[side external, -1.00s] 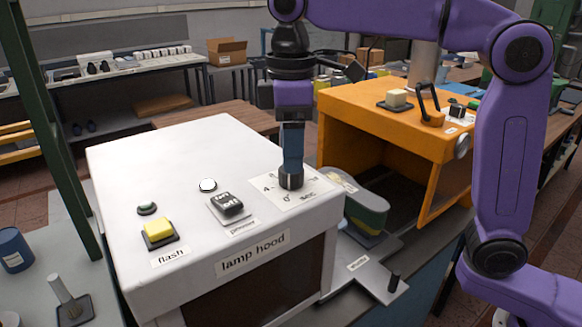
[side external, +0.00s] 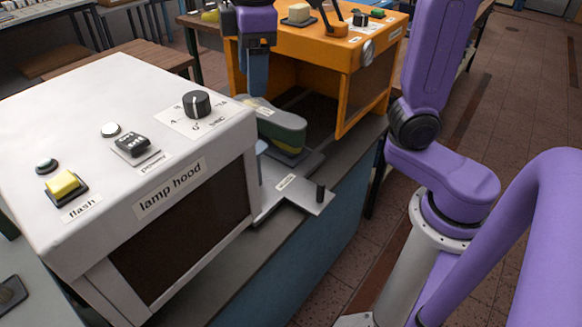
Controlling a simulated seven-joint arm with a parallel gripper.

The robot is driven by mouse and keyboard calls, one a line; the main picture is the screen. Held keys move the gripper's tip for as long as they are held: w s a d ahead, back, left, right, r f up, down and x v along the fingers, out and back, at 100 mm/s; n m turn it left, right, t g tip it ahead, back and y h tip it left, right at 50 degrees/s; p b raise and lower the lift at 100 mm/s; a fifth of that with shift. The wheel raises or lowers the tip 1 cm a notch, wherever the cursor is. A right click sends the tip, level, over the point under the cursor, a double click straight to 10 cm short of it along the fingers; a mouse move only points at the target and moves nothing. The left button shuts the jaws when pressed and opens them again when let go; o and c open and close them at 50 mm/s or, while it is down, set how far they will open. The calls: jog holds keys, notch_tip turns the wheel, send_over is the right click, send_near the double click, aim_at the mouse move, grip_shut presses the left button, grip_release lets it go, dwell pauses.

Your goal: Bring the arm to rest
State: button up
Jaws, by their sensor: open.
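My gripper (side external: 257,92) hangs at the top centre, fingers pointing down, with nothing visible between them. It is right of the lamp hood's dial and apart from it, in front of the orange box. The fingers overlap in this view, so the gap between them is hidden. My gripper is open. The white lamp hood (side external: 90,105) stands at the left.
A green-grey shoe last (side external: 277,128) rests beside the hood, below my gripper in the picture. The floor at right is clear.

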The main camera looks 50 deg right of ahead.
jog(key=s+d+f, duration=0.4)
jog(key=s+f, duration=0.3)
jog(key=s, duration=0.2)
jog(key=s+d+f+n, duration=0.1)
jog(key=s+d+f, duration=0.4)
jog(key=s+f, duration=0.3)
jog(key=shift+s+d+n+g, duration=0.15)
jog(key=shift+s+n+g, duration=0.2)
jog(key=shift+s, duration=0.8)
